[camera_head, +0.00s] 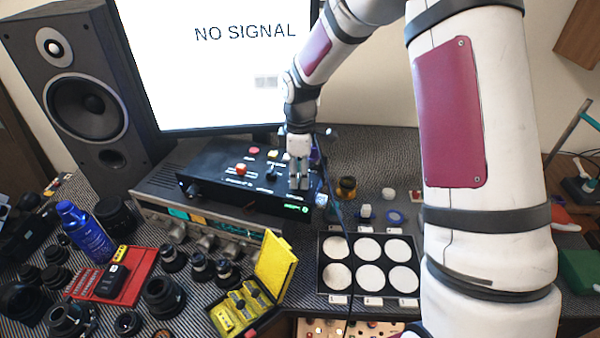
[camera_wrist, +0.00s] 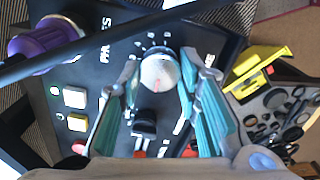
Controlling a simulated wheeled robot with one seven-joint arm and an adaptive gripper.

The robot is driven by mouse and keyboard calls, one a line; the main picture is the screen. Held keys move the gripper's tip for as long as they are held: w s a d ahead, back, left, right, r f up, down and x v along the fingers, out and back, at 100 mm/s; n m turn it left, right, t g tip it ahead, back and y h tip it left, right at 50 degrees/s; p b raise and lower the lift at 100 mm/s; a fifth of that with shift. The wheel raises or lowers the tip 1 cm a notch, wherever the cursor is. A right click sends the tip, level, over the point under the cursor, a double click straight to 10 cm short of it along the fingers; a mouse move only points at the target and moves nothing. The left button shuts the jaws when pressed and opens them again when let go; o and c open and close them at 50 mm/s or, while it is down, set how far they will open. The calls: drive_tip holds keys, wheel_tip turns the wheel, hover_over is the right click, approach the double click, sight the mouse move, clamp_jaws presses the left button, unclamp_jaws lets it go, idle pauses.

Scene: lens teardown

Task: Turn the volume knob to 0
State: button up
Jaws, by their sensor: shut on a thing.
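The black control box (camera_head: 220,172) sits on top of a silver amplifier, below the monitor. My gripper (camera_head: 298,182) points down at the right part of the box's top. In the wrist view, a round pale knob (camera_wrist: 160,73) with a red pointer mark sits between my two fingertips, with white marks around it. My gripper (camera_wrist: 158,80) is shut on this knob, a finger on each side. The printed labels beside it are too blurred to read fully, and the fingers hide the knob in the head view.
A black lever (camera_wrist: 145,124) and white and yellow buttons (camera_wrist: 76,110) are close to my fingers. A dark cable crosses the wrist view, near a purple object (camera_wrist: 45,45). A yellow case (camera_head: 274,265) and a tray of white discs (camera_head: 327,290) stand in front. The monitor (camera_head: 220,60) is behind.

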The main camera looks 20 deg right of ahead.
idle(0.4)
drive_tip(key=o, duration=1.1)
drive_tip(key=shift+o, duration=0.2)
wheel_tip(320, 180, up, 12)
